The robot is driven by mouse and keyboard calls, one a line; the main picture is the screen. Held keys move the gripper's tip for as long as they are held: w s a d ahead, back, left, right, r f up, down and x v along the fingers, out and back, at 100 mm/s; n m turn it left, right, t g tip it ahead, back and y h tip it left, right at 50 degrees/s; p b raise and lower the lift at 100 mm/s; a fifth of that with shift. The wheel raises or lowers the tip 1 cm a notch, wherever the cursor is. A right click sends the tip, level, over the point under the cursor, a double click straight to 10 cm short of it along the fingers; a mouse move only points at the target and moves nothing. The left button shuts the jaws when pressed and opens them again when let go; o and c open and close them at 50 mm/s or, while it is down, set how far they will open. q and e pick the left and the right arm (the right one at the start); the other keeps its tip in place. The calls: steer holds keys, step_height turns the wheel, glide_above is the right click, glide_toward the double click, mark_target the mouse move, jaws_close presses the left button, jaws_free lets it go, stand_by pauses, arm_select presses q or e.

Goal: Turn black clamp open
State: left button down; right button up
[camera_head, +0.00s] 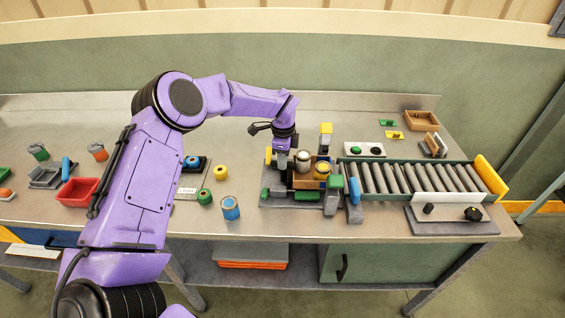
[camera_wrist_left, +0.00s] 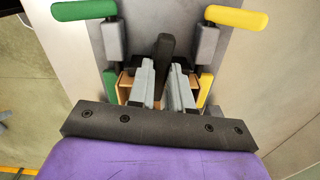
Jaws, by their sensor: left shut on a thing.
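My left gripper (camera_head: 283,158) reaches down at the left end of the fixture beside the roller curve. In the left wrist view its two grey fingers (camera_wrist_left: 163,72) are closed on either side of a dark upright lever, which looks like the black clamp (camera_wrist_left: 164,48). The lower part of the clamp is hidden by the fingers. In the head view the clamp is hidden by my gripper. My right gripper is in neither view.
A green-handled lever (camera_wrist_left: 85,11) and a yellow-handled lever (camera_wrist_left: 237,17) flank the gripper. A wooden box (camera_head: 304,184) with items stands just right of it. The roller track (camera_head: 405,177) runs right. A red bin (camera_head: 77,192) stands left.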

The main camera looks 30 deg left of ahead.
arm_select(q)
steer(key=m+b, duration=0.1)
steer(key=f+m+b, duration=0.1)
steer(key=m+b, duration=0.1)
steer(key=shift+s+d, duration=0.1)
steer(key=m+b, duration=0.2)
steer(key=m, duration=0.6)
steer(key=shift+r+m+b, duration=0.1)
steer(key=shift+m+b, duration=0.2)
steer(key=shift+b, duration=0.1)
steer(key=shift+d+m, duration=0.1)
steer(key=shift+m, duration=2.2)
steer(key=c, duration=1)
jaws_free()
steer(key=shift+c, duration=0.2)
steer(key=shift+r, duration=0.15)
